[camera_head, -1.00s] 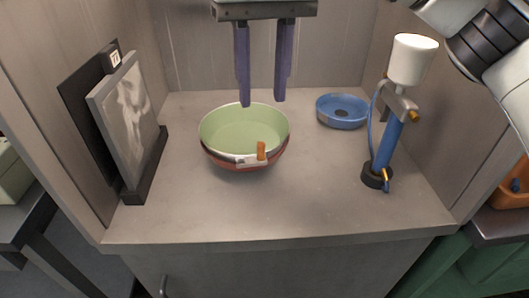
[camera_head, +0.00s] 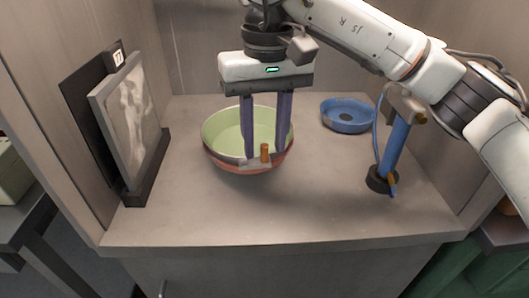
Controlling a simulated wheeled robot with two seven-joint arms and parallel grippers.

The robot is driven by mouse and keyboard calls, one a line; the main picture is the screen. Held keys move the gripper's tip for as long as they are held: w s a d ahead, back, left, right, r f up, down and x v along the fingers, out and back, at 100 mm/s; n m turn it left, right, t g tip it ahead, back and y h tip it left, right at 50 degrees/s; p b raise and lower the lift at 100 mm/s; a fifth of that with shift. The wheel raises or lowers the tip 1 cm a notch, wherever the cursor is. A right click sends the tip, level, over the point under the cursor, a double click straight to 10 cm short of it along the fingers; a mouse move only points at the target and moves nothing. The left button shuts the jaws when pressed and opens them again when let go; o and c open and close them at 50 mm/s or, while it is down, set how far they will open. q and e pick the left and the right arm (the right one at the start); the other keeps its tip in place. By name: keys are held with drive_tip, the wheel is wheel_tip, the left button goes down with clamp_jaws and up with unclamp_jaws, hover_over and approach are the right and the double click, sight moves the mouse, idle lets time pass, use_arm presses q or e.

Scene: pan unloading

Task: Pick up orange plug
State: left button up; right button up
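The orange plug (camera_head: 265,153) is a small upright cylinder at the near rim of the green-lined pan (camera_head: 222,133), which has a reddish outside. My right gripper (camera_head: 265,156) points down over the pan, with its two purple fingers spread apart. In the picture the plug shows between the fingertips, closer to the right one. I see no finger touching the plug, and I cannot tell the exact depth between them. My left gripper is not in view.
A blue round dish (camera_head: 348,113) stands at the back right. A framed picture (camera_head: 128,125) leans at the left. The counter front (camera_head: 270,215) is clear.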

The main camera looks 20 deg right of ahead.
drive_tip(key=shift+c, duration=0.5)
clamp_jaws()
